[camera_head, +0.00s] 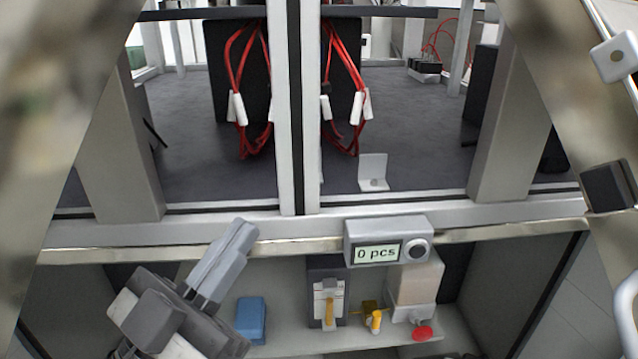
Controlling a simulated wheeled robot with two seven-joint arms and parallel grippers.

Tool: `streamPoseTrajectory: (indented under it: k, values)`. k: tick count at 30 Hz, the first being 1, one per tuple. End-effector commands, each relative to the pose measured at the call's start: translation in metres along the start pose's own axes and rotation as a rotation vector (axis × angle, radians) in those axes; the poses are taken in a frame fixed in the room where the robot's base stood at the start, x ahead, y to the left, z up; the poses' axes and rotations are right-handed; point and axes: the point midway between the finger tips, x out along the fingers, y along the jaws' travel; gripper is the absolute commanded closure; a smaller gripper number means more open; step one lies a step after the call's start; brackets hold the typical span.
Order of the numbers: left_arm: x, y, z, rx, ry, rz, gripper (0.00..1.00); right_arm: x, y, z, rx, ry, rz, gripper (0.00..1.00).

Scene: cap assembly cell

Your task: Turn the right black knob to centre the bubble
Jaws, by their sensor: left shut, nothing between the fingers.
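My left gripper (236,232) comes in at the lower left, its fingers shut and empty, pointing up and to the right near the front rail. A grey box with a display reading "0 pcs" (377,253) sits on the rail to its right, clearly apart from it. A round dark knob or button (416,249) is on the right of that box; I cannot tell whether it is the task's right black knob. No bubble level can be made out. My right gripper is not in view.
Under the rail, a shelf holds a blue block (251,320), a unit with a yellow lever (329,309), a small yellow valve (375,319) and a red button (422,333). Metal posts (296,110) frame the cell. Red cables (340,85) hang behind them.

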Motion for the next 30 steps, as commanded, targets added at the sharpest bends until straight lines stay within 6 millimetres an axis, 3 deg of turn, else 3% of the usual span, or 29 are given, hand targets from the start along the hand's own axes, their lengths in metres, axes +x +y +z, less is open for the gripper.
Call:
streamPoseTrajectory:
  k: [2, 12, 14, 24, 30]
  values:
    - [0.005, -0.001, -0.009, 0.000, 0.000, -0.001, 1.00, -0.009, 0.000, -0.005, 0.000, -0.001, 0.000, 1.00]
    - [0.002, -0.001, -0.003, -0.012, -0.012, -0.005, 1.00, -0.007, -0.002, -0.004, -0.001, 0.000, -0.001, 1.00]
    - [-0.002, -0.001, 0.006, -0.040, -0.042, -0.016, 1.00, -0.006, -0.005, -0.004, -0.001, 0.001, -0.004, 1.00]
    - [-0.051, 0.011, 0.093, -0.372, -0.360, -0.116, 1.00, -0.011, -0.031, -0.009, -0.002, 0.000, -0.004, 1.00]
    - [-0.060, 0.016, 0.107, -0.423, -0.407, -0.126, 1.00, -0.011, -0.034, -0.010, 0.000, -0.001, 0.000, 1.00]
